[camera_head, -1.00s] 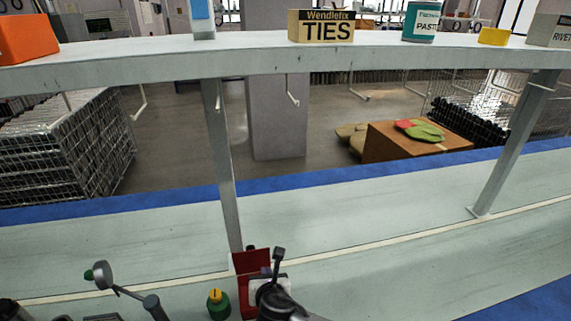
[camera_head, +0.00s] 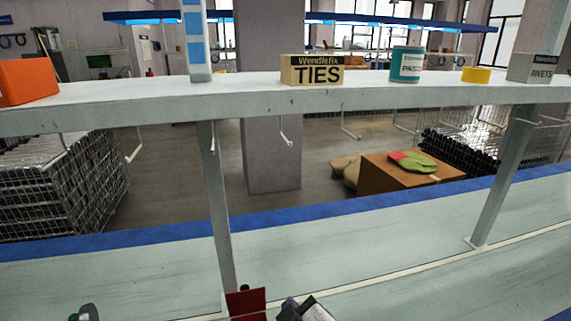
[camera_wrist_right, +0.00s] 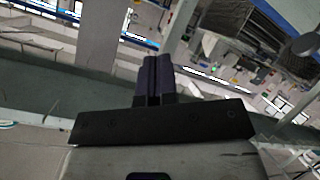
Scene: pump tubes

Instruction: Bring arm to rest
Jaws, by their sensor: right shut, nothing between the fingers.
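My right gripper (camera_wrist_right: 153,80) shows in the right wrist view. Its two dark fingers lie side by side, shut, with nothing between them. Beyond the fingers, that view shows a tilted stretch of the room, and the fingers touch nothing that I can see. In the head view a dark and white piece (camera_head: 305,311) is cut off by the bottom edge, and I cannot tell what it is. My left gripper does not show in either view.
A raised shelf (camera_head: 400,99) holds an orange bin (camera_head: 26,82), a TIES box (camera_head: 312,71), a teal can (camera_head: 406,64), yellow tape (camera_head: 476,75) and a RIVETS box (camera_head: 531,68). A red upright piece (camera_head: 246,303) stands at the bottom. The bench (camera_head: 330,262) below is largely clear.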

